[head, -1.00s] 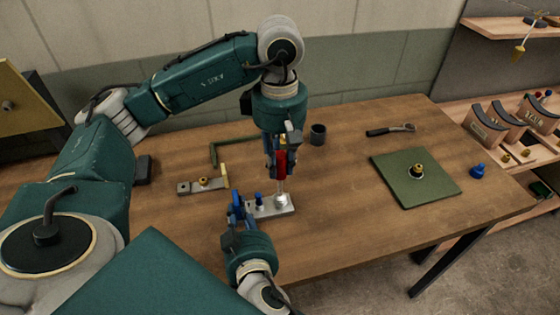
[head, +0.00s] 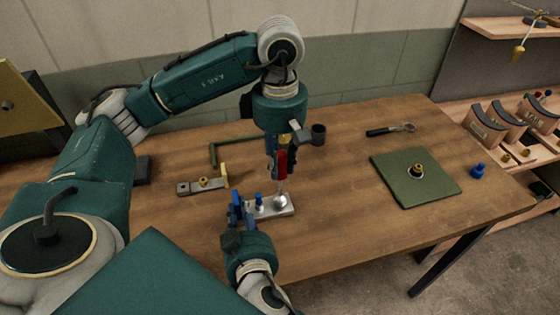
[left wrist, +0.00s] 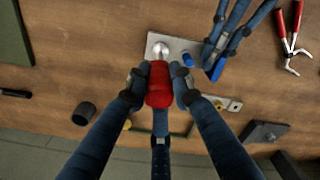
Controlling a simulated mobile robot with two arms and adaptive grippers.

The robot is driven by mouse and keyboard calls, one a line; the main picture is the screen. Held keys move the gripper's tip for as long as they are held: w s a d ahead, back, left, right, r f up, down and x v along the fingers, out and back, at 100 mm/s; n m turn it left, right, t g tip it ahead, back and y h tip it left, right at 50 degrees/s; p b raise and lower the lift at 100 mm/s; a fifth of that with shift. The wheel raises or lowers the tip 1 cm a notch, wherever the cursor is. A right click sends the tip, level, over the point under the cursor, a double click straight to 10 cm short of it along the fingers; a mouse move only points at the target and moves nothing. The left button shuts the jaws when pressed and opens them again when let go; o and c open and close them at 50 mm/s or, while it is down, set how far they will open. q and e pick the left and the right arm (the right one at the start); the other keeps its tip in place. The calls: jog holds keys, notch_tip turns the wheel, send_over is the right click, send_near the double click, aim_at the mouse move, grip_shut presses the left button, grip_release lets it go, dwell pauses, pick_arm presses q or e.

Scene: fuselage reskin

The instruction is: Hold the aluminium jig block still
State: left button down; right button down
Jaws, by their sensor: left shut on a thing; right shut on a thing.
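The aluminium jig block (head: 276,212) lies flat on the table, with a blue plug (head: 259,199) and a round silver piece on top. It also shows in the left wrist view (left wrist: 187,47). My right gripper (head: 240,212) is shut on its left end; its blue fingers show in the left wrist view (left wrist: 218,57). My left gripper (head: 279,165) points down above the block and is shut on a red-handled tool (left wrist: 159,86). The tool's thin lower end reaches down to the silver piece; exact contact is hard to tell.
A grey bar with a brass fitting (head: 202,184), a green square (head: 213,157) and a dark cup (head: 319,134) lie nearby. A green mat (head: 397,187) lies to the right. Red-handled pliers (left wrist: 290,35) show in the left wrist view. The table's front right is clear.

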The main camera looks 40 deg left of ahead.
pick_arm(q)
jog(key=shift+r, duration=0.15)
jog(key=shift+r, duration=0.8)
jog(key=shift+r, duration=2.5)
pick_arm(e)
jog(key=c, duration=1.6)
grip_release()
jog(key=shift+o, duration=0.2)
